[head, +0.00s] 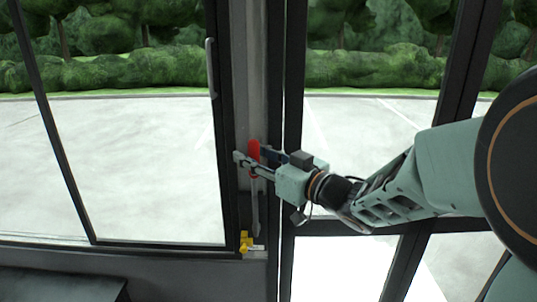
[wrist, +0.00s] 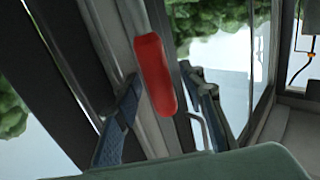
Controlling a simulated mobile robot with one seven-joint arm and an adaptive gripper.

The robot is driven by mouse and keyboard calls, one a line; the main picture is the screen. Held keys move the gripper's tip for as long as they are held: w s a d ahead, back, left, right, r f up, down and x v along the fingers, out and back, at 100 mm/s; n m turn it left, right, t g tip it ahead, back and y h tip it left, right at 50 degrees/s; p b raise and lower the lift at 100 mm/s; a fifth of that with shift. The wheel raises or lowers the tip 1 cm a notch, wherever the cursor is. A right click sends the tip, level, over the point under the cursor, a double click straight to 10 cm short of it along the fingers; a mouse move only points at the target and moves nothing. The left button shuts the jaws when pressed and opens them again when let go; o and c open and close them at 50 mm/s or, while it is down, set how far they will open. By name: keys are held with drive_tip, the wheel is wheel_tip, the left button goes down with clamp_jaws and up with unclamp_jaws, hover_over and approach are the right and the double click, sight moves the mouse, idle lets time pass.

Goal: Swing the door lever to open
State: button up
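The door lever has a red grip (head: 254,150) at the top of a grey bar (head: 255,210) that hangs upright along the post between the glass panels. In the wrist view the red grip (wrist: 154,75) stands slightly tilted in the middle. My gripper (head: 252,157) is at the red grip in the head view. In the wrist view my gripper (wrist: 160,76) is open, with one finger on each side of the red grip. Gaps show beside the grip, so the fingers do not look closed on it. Exact depth is hard to tell.
A yellow fitting (head: 246,242) sits at the lower end of the bar. A large glass window (head: 130,160) is on the left, with a slim grey handle (head: 211,68) on its frame. A glazed door panel (head: 360,130) is behind my arm.

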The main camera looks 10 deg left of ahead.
clamp_jaws()
drive_tip(key=shift+a+r, duration=0.1)
drive_tip(key=shift+a, duration=0.05)
idle(0.4)
